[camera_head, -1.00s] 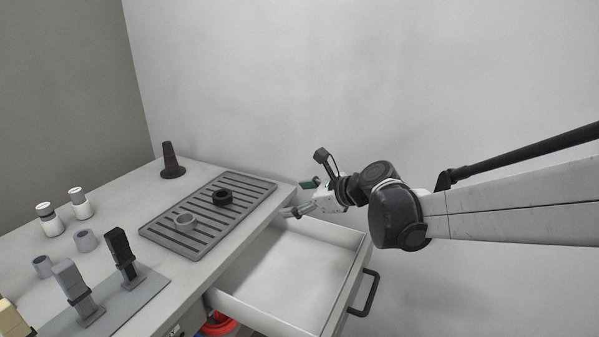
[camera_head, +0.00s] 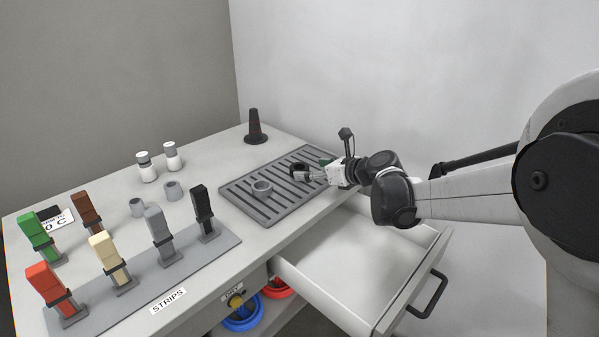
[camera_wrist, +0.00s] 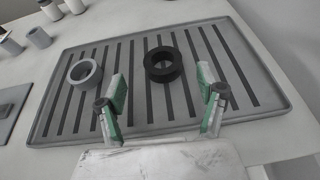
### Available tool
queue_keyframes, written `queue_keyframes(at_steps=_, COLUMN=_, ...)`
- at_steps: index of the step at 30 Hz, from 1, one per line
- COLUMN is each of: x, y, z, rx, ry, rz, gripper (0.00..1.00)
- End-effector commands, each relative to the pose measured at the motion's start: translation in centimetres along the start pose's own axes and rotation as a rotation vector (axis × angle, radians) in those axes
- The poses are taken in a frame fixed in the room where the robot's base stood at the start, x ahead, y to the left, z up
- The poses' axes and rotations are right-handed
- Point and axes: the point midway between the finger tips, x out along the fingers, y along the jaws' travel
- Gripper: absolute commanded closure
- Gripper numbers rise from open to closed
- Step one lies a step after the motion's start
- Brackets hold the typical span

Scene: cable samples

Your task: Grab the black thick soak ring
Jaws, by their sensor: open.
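The black thick ring (camera_wrist: 163,64) lies flat on the grey slotted tray (camera_wrist: 62,136). It also shows in the head view (camera_head: 297,168), partly hidden by my gripper (camera_head: 312,174). In the wrist view, my gripper (camera_wrist: 163,103) is open, with its green-padded fingers spread wide. The ring appears beyond the fingertips, between the two fingers in the picture, and nothing is held. A grey ring (camera_wrist: 84,73) lies on the same tray to the left of the black one; it shows in the head view (camera_head: 262,189) too.
An open drawer (camera_head: 350,262) juts out below the tray's front side. A dark cone (camera_head: 254,128) stands behind the tray. Two white bottles (camera_head: 147,167) and small grey cups (camera_head: 172,191) stand left. Coloured strips in holders (camera_head: 163,236) line the front left.

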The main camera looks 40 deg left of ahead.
Motion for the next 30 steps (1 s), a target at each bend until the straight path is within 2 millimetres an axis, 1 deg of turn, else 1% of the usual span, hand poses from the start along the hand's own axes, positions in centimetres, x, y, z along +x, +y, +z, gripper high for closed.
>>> queue_keyframes(at_steps=5, x=0.8, y=-0.1, z=0.0, rx=0.0, ry=0.0, rz=0.0, gripper=0.3)
queue_keyframes(at_steps=8, x=1.8, y=-0.2, z=0.1, rx=0.0, ry=0.0, rz=0.0, gripper=0.3)
queue_keyframes(at_steps=12, x=3.9, y=-0.4, z=0.2, rx=0.0, ry=0.0, rz=0.001, gripper=0.3)
queue_keyframes(at_steps=15, x=5.0, y=-0.3, z=0.2, rx=-0.001, ry=0.0, rz=0.001, gripper=0.3)
queue_keyframes(at_steps=18, x=5.4, y=-0.4, z=0.3, rx=0.0, ry=0.0, rz=-0.001, gripper=0.3)
queue_keyframes(at_steps=23, x=5.4, y=-0.4, z=0.3, rx=0.0, ry=0.0, rz=-0.001, gripper=0.3)
queue_keyframes(at_steps=26, x=5.4, y=-0.4, z=0.3, rx=0.0, ry=0.0, rz=-0.001, gripper=0.42)
queue_keyframes(at_steps=30, x=5.4, y=-0.4, z=0.3, rx=0.0, ry=0.0, rz=-0.001, gripper=0.61)
